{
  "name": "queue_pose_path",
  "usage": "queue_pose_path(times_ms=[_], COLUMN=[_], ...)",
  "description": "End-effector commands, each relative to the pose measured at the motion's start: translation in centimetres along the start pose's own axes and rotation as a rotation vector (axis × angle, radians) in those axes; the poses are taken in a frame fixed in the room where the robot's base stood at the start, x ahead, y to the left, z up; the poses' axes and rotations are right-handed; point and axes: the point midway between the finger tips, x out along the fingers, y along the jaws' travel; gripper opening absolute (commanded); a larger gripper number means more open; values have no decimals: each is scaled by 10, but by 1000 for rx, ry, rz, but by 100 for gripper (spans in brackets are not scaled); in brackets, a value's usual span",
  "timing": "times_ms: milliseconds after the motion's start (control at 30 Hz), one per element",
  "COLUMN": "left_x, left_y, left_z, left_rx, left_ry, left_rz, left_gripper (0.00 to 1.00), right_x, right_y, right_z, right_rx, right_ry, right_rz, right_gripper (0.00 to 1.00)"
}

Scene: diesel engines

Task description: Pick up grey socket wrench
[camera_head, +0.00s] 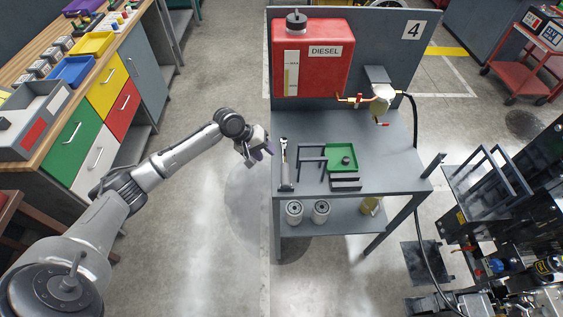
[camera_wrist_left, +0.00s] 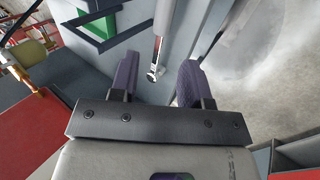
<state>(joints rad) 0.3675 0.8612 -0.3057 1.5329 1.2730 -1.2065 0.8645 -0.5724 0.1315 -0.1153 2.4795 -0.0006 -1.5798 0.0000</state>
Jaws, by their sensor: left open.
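The grey socket wrench (camera_head: 284,166) lies lengthwise near the left edge of the grey worktable (camera_head: 385,152), its round head toward the back. In the left wrist view the wrench (camera_wrist_left: 163,30) shows beyond the fingers, its head end in the gap between them as seen from the camera. My left gripper (camera_head: 261,154) is just left of the table edge, beside the wrench and apart from it. Its purple-padded fingers are open with nothing held. My right gripper is not in view.
A green tray (camera_head: 334,172) and dark metal frames (camera_head: 312,157) lie right of the wrench. A red diesel tank (camera_head: 320,75) stands at the back. White filters (camera_head: 294,211) sit on the lower shelf. The floor left of the table is clear.

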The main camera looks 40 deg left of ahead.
Motion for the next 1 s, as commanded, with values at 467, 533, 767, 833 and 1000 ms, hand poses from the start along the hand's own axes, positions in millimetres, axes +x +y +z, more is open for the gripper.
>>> queue_pose_path(times_ms=[467,533,767,833,1000], left_x=[72,78,87,95,118], left_y=[-1,-1,-1,-2,-3], left_z=[0,0,0,1,1], left_rx=[-19,-18,-16,-17,-18], left_ry=[0,-1,1,-1,-1], left_rz=[-2,-3,-2,-2,-2], left_gripper=[43,43,43,43,43], right_x=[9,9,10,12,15], right_y=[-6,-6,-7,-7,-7], right_z=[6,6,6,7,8], right_rx=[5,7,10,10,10], right_ry=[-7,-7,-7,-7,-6], right_rz=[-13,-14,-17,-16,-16], right_gripper=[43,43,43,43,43])
